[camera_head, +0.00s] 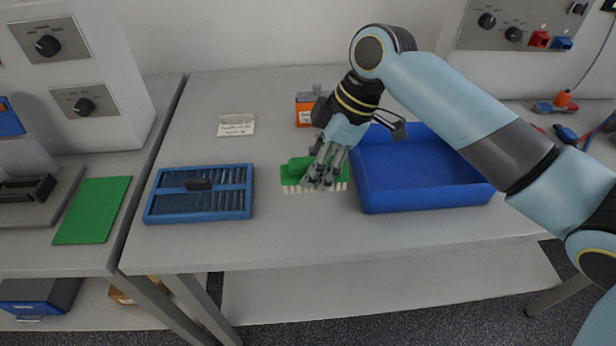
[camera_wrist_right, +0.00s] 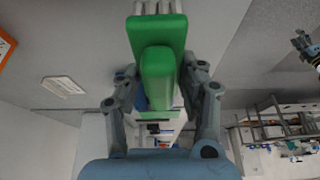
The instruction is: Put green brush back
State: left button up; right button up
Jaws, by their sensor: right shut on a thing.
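The green brush (camera_head: 298,171), with pale bristles pointing down, is at the table's middle, between the blue slotted tray and the blue bin. My right gripper (camera_head: 318,182) is shut on the green brush, its fingers over the brush's right part. In the right wrist view the green brush (camera_wrist_right: 158,62) lies between the two fingers of my right gripper (camera_wrist_right: 160,85), with its white bristles at the top edge. I cannot tell whether the bristles touch the table.
A blue slotted tray (camera_head: 160,205) with a dark piece on it lies to the left. An empty-looking blue bin (camera_head: 420,200) stands right. An orange-labelled container (camera_head: 306,112) and a small card (camera_head: 236,125) are behind. A green mat (camera_head: 92,210) lies on the left bench. The table front is clear.

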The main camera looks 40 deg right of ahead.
jog(key=shift+w+a+f, duration=0.15)
jog(key=shift+w+f, duration=0.35)
jog(key=shift+w, duration=0.35)
jog(key=shift+f, duration=0.4)
notch_tip(320, 180, down, 3)
jog(key=shift+f, duration=0.1)
pick_arm(q)
jog(key=shift+w+d+r, duration=0.3)
jog(key=shift+w, duration=0.1)
jog(key=shift+a, duration=0.1)
pick_arm(e)
jog(key=shift+f, duration=0.15)
jog(key=o, duration=1.1)
pick_arm(q)
jog(key=shift+s, duration=0.1)
